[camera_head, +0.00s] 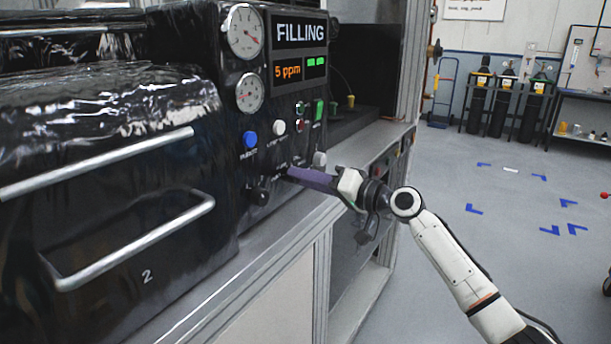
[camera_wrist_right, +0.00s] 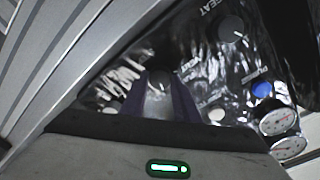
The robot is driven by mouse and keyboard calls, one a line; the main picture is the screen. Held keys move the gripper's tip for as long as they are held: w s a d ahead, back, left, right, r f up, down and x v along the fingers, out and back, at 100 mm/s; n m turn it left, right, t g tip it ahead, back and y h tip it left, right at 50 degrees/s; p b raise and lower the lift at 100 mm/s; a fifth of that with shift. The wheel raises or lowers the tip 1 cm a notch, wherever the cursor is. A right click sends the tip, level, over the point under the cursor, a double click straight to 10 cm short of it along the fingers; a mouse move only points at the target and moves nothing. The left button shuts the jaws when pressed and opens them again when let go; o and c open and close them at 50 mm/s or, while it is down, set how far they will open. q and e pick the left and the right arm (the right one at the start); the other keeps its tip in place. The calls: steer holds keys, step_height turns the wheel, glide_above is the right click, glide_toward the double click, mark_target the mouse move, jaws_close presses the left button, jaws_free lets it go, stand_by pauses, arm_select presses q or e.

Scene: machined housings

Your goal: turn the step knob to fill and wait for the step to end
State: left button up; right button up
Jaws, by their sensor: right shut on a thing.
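My right gripper (camera_head: 291,174) reaches in from the right to the lower part of the black control panel (camera_head: 236,105). In the right wrist view its two purple fingers (camera_wrist_right: 163,92) are shut on a dark round knob (camera_wrist_right: 162,78), taken as the step knob. In the head view that knob is hidden behind the fingers. The panel's display (camera_head: 300,33) reads FILLING, with 5 ppm in orange and a green readout below it. The knob's label and exact pointer position cannot be read. My left gripper is not in view.
Another black knob (camera_head: 261,193) sits left of my gripper. A blue button (camera_head: 250,139), a white button (camera_head: 279,127) and two dial gauges (camera_head: 245,31) are above. A metal handle (camera_head: 140,245) sticks out at left. The floor (camera_head: 500,260) at right is mostly open.

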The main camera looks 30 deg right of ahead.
steer(key=shift+m, duration=0.3)
steer(key=o, duration=1)
steer(key=shift+o, duration=0.2)
steer(key=shift+s+d+f, duration=0.1)
steer(key=shift+s+d, duration=0.1)
steer(key=shift+s, duration=0.3)
steer(key=b+v, duration=0.2)
steer(key=v, duration=0.7)
steer(key=shift+s+d, duration=0.1)
